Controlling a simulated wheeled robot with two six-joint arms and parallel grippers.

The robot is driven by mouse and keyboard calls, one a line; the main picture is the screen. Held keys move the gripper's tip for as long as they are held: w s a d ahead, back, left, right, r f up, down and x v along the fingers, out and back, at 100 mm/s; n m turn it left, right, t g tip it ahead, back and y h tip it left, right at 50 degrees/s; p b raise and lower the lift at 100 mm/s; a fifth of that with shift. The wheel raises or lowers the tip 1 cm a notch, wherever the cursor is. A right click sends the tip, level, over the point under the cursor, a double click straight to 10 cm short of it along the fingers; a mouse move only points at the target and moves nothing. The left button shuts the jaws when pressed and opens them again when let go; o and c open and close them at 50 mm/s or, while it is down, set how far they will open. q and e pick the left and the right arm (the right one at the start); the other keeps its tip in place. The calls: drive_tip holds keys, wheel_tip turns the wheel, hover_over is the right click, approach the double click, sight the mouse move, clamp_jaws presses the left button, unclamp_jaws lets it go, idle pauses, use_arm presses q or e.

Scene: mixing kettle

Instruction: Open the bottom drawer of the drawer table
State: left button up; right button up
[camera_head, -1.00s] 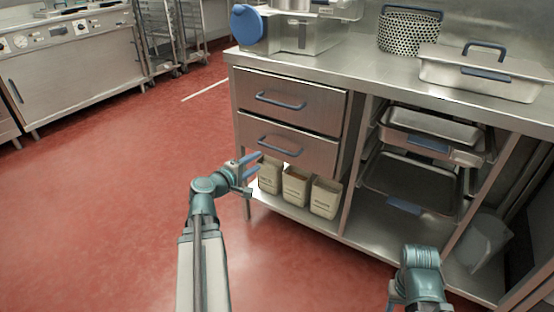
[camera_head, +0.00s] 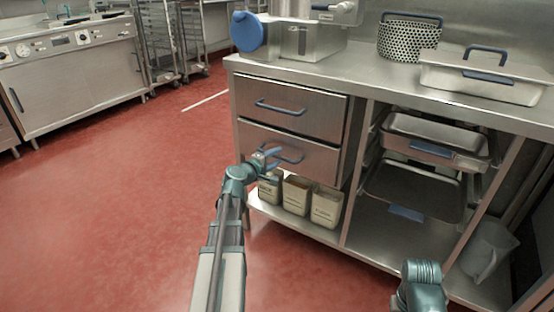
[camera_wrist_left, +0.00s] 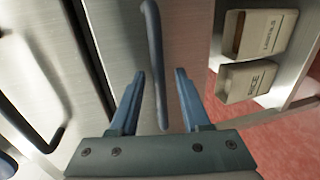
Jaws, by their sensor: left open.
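The drawer table has two steel drawers. The bottom drawer (camera_head: 310,158) is shut, with a blue bar handle (camera_head: 290,158) on its front. My left gripper (camera_head: 268,155) is at the left end of this handle. In the left wrist view the open fingers (camera_wrist_left: 160,88) point at the drawer front, and the bottom drawer's dark handle (camera_wrist_left: 155,62) runs between them, apart from both tips. The top drawer (camera_head: 290,103) is shut above it. My right arm (camera_head: 421,288) shows at the lower right; its gripper is out of sight.
Several labelled cartons (camera_head: 297,194) stand on the shelf below the bottom drawer. Trays (camera_head: 432,142) sit in the open rack to the right. A lidded pan (camera_head: 482,75) and a perforated basket (camera_head: 408,38) are on the countertop. The red floor (camera_head: 120,200) in front is clear.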

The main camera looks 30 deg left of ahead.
use_arm(q)
drive_tip(key=shift+w+f, duration=0.1)
drive_tip(key=shift+w, duration=0.35)
clamp_jaws()
idle(1.2)
